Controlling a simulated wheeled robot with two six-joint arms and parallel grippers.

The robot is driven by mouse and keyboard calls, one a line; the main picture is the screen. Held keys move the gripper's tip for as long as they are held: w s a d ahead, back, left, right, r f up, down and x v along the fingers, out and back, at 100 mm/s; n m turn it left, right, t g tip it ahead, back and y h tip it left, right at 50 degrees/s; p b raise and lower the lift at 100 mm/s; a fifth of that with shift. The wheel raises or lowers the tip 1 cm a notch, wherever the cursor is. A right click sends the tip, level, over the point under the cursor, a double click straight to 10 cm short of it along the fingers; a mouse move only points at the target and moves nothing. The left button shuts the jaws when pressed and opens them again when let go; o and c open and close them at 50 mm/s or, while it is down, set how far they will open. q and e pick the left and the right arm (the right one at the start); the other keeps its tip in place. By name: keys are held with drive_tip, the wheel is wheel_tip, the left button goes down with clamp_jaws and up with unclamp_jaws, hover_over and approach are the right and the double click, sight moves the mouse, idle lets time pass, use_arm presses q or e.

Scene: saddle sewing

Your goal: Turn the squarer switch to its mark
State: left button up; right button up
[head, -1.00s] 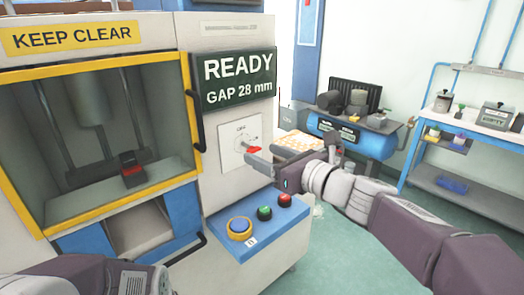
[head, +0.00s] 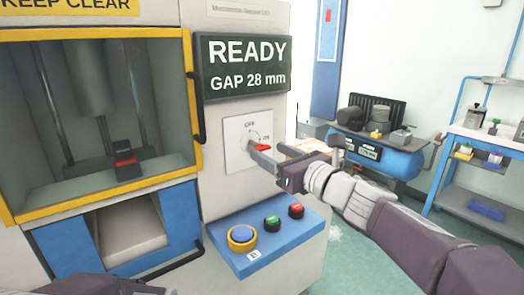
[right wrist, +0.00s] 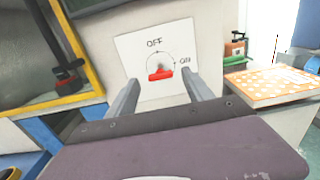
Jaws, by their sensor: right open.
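The squarer switch is a knob with a red lever (head: 262,148) on a white plate (head: 236,128) marked OFF at the top and ON at the right, on the machine's front. In the right wrist view the red lever (right wrist: 160,75) lies roughly level, below the dial arc, with the grey knob behind it. My right gripper (head: 257,158) is open in front of the plate. In the right wrist view its two fingers (right wrist: 160,80) stand apart on either side of the lever, with clear space between. My left gripper is out of view; only part of my left arm shows at the bottom left.
The machine's panel reads READY, GAP 28 mm (head: 245,68). Below the switch, a blue ledge (head: 283,250) carries blue, green and red buttons. A yellow-framed guard opening (head: 196,120) is at the left. A blue compressor (head: 385,158) stands behind at the right.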

sight(261, 147)
drive_tip(key=x, duration=0.4)
drive_tip(key=shift+w+a, duration=0.1)
drive_tip(key=shift+w, duration=0.15)
clamp_jaws()
drive_tip(key=n+b, duration=0.3)
drive_tip(key=shift+f, duration=0.25)
drive_tip(key=n+b, duration=0.3)
drive_tip(key=n, duration=0.2)
drive_tip(key=shift+s+n+b, duration=0.1)
drive_tip(key=shift+n+b, duration=0.2)
drive_tip(key=shift+b, duration=0.05)
drive_tip(key=n+b, duration=0.2)
drive_tip(key=n, duration=0.2)
drive_tip(key=shift+n+b, duration=0.3)
drive_tip(key=shift+b, duration=0.05)
drive_tip(key=n+b, duration=0.2)
drive_tip(key=n, duration=0.2)
drive_tip(key=shift+r+n, duration=0.1)
drive_tip(key=shift+n, duration=0.2)
